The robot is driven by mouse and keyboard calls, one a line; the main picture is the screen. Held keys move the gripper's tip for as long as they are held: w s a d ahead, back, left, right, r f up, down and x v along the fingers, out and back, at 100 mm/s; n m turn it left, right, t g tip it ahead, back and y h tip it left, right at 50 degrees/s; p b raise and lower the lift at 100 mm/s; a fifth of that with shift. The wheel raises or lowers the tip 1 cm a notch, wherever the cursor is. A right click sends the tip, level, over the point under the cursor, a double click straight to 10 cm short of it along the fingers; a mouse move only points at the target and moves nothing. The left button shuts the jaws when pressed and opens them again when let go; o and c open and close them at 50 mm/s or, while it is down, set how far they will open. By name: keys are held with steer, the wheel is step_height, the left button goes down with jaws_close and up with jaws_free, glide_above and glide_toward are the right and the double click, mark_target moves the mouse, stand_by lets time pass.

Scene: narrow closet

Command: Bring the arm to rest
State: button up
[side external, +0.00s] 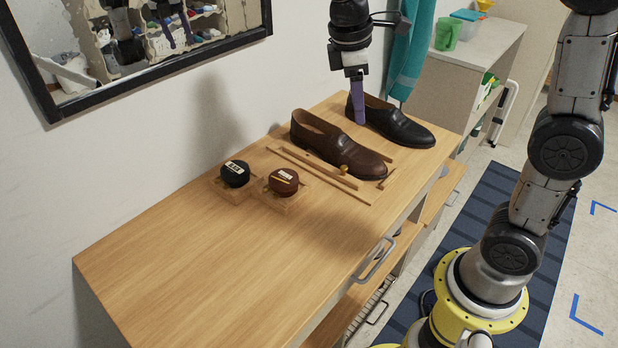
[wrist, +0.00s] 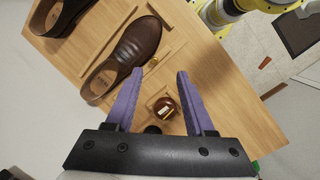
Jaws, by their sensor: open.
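My gripper (side external: 358,102) is raised over the back end of the wooden cabinet, near the shoes, with its purple fingers pointing down. In the wrist view the two purple fingers of my gripper (wrist: 154,98) are spread apart with nothing held between them. A brown shoe (side external: 335,147) lies in a wooden frame on the cabinet top, and it also shows in the wrist view (wrist: 128,55). A black shoe (side external: 400,125) lies behind it, and in the side view my fingers overlap its opening. Whether they touch it cannot be told from that view.
The wooden cabinet top (side external: 210,270) is bare at the front left. A black round tin (side external: 235,173) and a brown round tin (side external: 284,181) sit in wooden holders. A framed mirror (side external: 150,40) hangs on the wall. A teal cloth (side external: 412,50) hangs behind my gripper.

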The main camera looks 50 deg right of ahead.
steer(key=s+a+r+m+t+y, duration=0.1)
steer(key=s+r+m+t, duration=0.2)
steer(key=s, duration=0.8)
steer(key=s+a+f+m+t+y, duration=0.1)
steer(key=s+a+f+m+t, duration=0.1)
steer(key=s+f+m, duration=0.3)
steer(key=shift+s+a+f+t+y, duration=0.2)
steer(key=shift+s+f+t+y, duration=0.15)
steer(key=shift+s+t, duration=0.15)
